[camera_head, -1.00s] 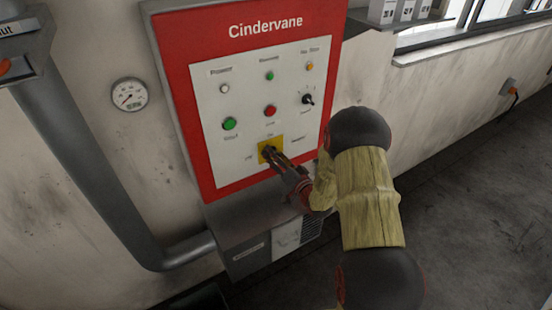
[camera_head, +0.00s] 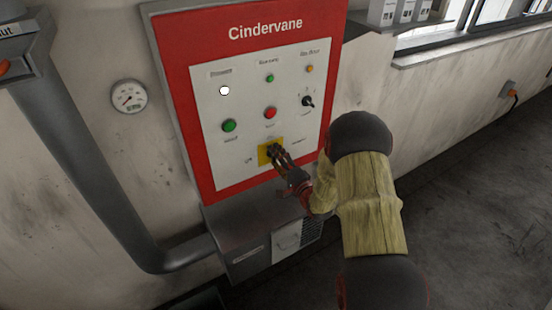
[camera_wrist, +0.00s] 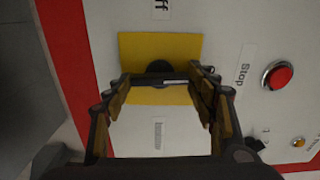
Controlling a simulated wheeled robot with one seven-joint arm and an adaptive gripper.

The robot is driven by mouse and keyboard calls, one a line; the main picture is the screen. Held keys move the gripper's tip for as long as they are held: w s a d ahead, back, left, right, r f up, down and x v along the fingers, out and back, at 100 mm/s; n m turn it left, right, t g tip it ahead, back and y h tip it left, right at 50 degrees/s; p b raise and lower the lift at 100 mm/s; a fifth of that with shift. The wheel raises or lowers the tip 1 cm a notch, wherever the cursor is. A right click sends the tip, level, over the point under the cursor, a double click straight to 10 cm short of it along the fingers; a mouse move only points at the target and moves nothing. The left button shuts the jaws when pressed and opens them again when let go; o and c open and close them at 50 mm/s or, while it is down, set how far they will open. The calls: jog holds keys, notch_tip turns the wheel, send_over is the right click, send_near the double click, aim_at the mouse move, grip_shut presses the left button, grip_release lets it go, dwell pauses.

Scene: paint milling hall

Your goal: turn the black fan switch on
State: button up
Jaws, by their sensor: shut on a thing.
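A black rotary switch (camera_head: 272,151) sits on a yellow plate (camera_wrist: 130,50) low on the white face of the Cindervane panel. An "Off" label (camera_wrist: 161,8) stands beside the plate in the wrist view. My gripper (camera_head: 276,153) is shut on this switch; its fingers partly hide the handle. In the wrist view the switch's round base (camera_wrist: 159,67) shows between the fingers. Another black selector switch (camera_head: 307,101) is at the upper right of the panel, apart from my gripper. Its label is too small to read.
The panel also carries a white lamp (camera_head: 224,91), which looks bright, a green button (camera_head: 229,125), a red stop button (camera_head: 270,112), and small green and amber lamps. A grey box (camera_head: 250,260) is below. A pipe and gauge (camera_head: 129,96) are at left.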

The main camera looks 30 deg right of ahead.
jog(key=shift+m, duration=0.5)
jog(key=o, duration=1.2)
jog(key=shift+c, duration=0.2)
jog(key=s, duration=1.2)
jog(key=shift+d, duration=0.2)
